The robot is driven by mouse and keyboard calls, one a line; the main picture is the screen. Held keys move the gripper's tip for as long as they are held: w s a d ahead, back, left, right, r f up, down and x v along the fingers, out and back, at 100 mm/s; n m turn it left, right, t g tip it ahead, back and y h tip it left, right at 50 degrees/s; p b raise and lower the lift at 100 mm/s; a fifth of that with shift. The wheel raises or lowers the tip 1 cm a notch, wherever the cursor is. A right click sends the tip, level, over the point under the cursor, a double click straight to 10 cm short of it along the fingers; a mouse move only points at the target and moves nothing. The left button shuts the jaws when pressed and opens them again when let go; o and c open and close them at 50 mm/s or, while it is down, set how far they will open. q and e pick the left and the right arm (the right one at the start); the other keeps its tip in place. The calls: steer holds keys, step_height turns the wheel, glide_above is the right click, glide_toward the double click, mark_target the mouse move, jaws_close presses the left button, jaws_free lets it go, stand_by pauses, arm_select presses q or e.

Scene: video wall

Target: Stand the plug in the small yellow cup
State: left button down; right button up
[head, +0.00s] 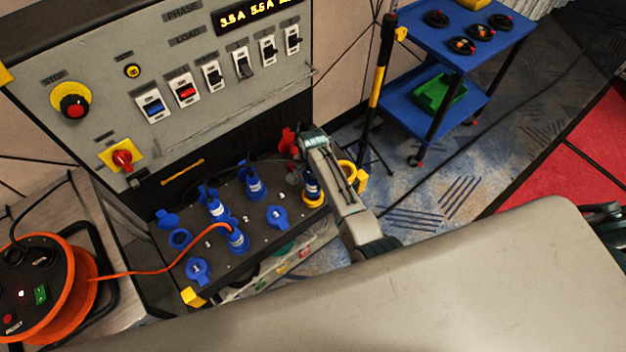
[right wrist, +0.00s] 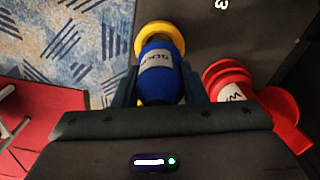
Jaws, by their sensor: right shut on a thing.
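A blue plug with a white label band (head: 312,187) is between the fingers of my right gripper (head: 309,172), at the right end of the dark socket panel. The plug (right wrist: 158,66) and the right gripper's two fingers (right wrist: 160,88), one on each side of it, show in the right wrist view. The small yellow cup (head: 313,203) is at the plug's lower end. In the right wrist view the cup's yellow rim (right wrist: 142,40) shows around the plug's far end. How deep the plug sits is hidden. My left gripper is not in view.
Other blue plugs (head: 238,240) and sockets stand on the panel (head: 215,262). A red socket (right wrist: 232,88) is close beside the right gripper. An orange cable reel (head: 75,290) is at left, its cable crossing to a plug. A blue cart (head: 450,40) stands at back right.

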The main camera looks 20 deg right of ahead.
steer(key=shift+p, duration=0.35)
steer(key=shift+f, duration=0.15)
stand_by(1.0)
steer(key=shift+f+b, duration=0.8)
steer(key=shift+f, duration=0.75)
stand_by(0.5)
steer(key=o, duration=1.6)
steer(key=shift+c, duration=0.2)
